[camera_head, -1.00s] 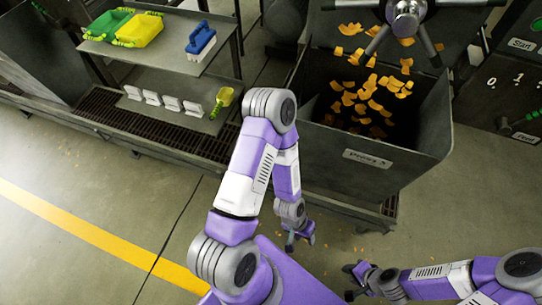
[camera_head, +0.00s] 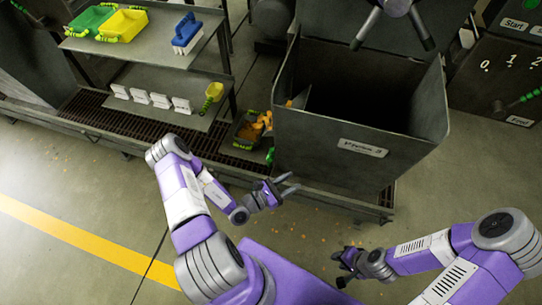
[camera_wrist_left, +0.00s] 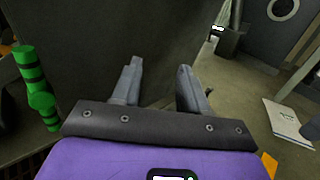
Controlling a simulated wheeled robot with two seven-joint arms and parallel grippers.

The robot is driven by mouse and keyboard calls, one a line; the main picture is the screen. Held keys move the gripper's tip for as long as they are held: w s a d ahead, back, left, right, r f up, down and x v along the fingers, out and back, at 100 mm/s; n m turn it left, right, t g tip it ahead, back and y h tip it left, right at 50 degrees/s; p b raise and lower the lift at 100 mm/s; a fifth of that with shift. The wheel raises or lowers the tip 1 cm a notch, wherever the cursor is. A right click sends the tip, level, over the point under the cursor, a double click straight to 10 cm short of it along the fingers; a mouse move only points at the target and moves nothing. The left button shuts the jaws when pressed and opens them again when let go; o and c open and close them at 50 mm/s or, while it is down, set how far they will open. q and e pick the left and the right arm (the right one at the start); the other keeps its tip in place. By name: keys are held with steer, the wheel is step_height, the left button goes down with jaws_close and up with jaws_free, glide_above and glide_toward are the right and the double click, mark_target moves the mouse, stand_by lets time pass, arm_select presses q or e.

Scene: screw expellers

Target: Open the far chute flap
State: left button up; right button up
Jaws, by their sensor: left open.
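A dark grey bin (camera_head: 300,150) with a white label on its front stands ahead. Its inside looks dark and empty. Close by its left side is a small dark tray-like part holding orange pieces (camera_head: 262,120), with a green grip (camera_head: 270,155) at its front. I cannot tell for sure which part is the far chute flap. My left gripper (camera_head: 292,183) is open and empty, in front of the bin, below and right of the green grip. In the left wrist view its fingers (camera_wrist_left: 158,85) point at a dark wall; a ribbed green handle (camera_wrist_left: 36,88) is left of them. My right gripper (camera_head: 340,270) is low, apart from the bin, its fingers spread.
A control panel (camera_head: 515,60) is at the right. The front floor is mostly clear.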

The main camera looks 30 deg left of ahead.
mark_target(270, 156)
arm_select(q)
steer(key=w+a+f+n+t+y, duration=0.1)
steer(key=a+f+n+t+y, duration=0.15)
steer(key=a+n+y, duration=0.6)
steer(key=w+a+m, duration=0.1)
steer(key=w, duration=0.1)
steer(key=w+a+b, duration=0.1)
steer(key=w, duration=0.1)
steer(key=w+a+m+b, duration=0.1)
steer(key=w, duration=0.1)
steer(key=shift+w+a+f+m+y, duration=0.1)
steer(key=shift+w+a+m+y, duration=0.15)
steer(key=shift+a+m, duration=0.15)
steer(key=shift+w, duration=0.5)
jaws_close()
